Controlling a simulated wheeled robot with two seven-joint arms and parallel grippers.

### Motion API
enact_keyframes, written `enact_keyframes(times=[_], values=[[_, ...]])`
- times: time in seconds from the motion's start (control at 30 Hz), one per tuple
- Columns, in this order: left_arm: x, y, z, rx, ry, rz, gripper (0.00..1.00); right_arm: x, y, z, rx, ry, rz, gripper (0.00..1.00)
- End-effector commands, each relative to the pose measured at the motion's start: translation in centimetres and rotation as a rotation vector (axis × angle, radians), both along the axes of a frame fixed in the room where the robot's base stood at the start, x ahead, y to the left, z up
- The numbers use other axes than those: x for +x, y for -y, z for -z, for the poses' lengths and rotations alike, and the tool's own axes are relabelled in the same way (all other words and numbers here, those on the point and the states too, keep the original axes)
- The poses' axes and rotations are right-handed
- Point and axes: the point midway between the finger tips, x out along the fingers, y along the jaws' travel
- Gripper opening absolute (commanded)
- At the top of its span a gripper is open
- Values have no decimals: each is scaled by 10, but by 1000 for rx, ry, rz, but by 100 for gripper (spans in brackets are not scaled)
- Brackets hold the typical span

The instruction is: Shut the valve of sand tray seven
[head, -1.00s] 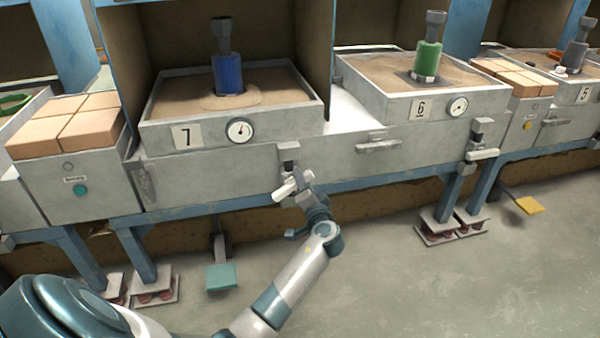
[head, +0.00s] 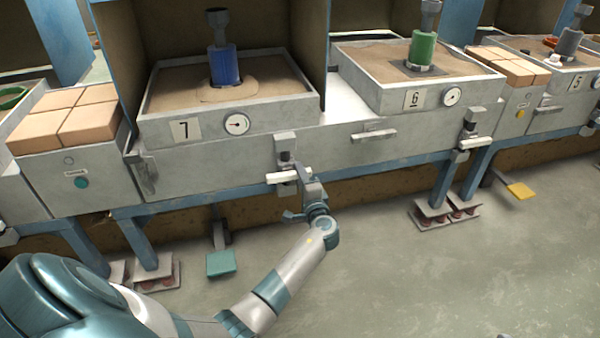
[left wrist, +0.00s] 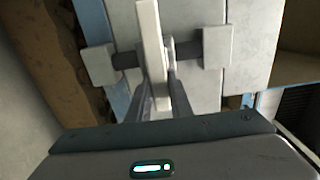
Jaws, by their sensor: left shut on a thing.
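Sand tray seven (head: 155,131) is a grey box of sand with a "7" plate and a round gauge (head: 237,124), whose needle points about left. Its valve (head: 284,145) hangs on the front below, to the right of the gauge. The white valve handle (head: 280,177) lies about level, across the upright pipe. In the left wrist view the handle (left wrist: 150,40) also lies crosswise to the dark pipe (left wrist: 127,60). My left gripper (head: 303,177) is shut on the handle's right part; its fingers (left wrist: 160,95) partly hide it. My right gripper is not in view.
A blue cylinder (head: 223,68) stands in tray seven. Tray six (head: 380,99) with a green cylinder (head: 422,50) is to the right, with its own valve (head: 470,125). A teal pedal (head: 221,263) is below left.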

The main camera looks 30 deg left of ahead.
Motion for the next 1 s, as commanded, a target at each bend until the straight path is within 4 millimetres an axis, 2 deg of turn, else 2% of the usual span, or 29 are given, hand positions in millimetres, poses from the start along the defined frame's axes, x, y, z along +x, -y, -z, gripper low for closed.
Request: enact_keyframes(times=[0.27, 0.3, 0.37, 0.4, 0.77, 1.0], values=[[0, 1, 1, 5, -5, 3, 0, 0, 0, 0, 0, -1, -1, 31], [0, 1, 1, 5, -5, 3, 21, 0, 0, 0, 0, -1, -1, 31], [0, 1, 1, 5, -5, 3, 35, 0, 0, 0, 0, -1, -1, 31], [0, 1, 1, 5, -4, 2, 38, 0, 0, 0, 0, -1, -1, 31], [-1, 2, 0, 3, -3, 1, 38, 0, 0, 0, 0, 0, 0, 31], [-13, 17, 0, 2, -2, 3, 38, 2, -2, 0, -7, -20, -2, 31]])
